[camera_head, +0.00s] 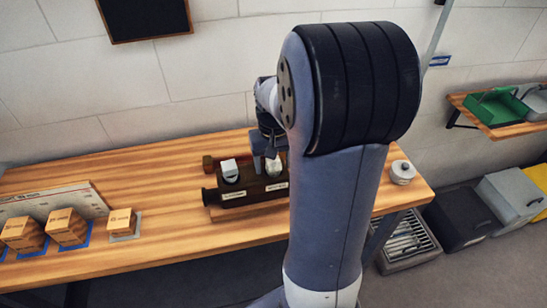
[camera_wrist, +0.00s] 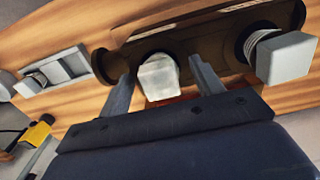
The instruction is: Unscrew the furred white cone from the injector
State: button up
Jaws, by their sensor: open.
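The injector is a dark brown body (camera_head: 240,192) on a wooden base on the bench, and it also shows in the wrist view (camera_wrist: 212,52). The furred white cone (camera_wrist: 158,76) stands up from it, pale and rough, and part of it shows in the head view (camera_head: 274,165). My gripper (camera_wrist: 160,66) is open, with one finger on each side of the cone. Gaps show between the fingers and the cone, so I see no grip. A pale square block with a threaded neck (camera_wrist: 285,57) is on the injector beside it, also in the head view (camera_head: 230,171).
A grey tray (camera_wrist: 55,72) and a yellow item (camera_wrist: 38,130) show in the wrist view. Bench (camera_head: 165,190) left of the injector is clear.

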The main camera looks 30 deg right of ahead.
jog(key=c, duration=1.2)
jog(key=shift+n, duration=2)
jog(key=n+p, duration=0.1)
jog(key=n, duration=0.1)
jog(key=shift+n, duration=1)
jog(key=n, duration=0.4)
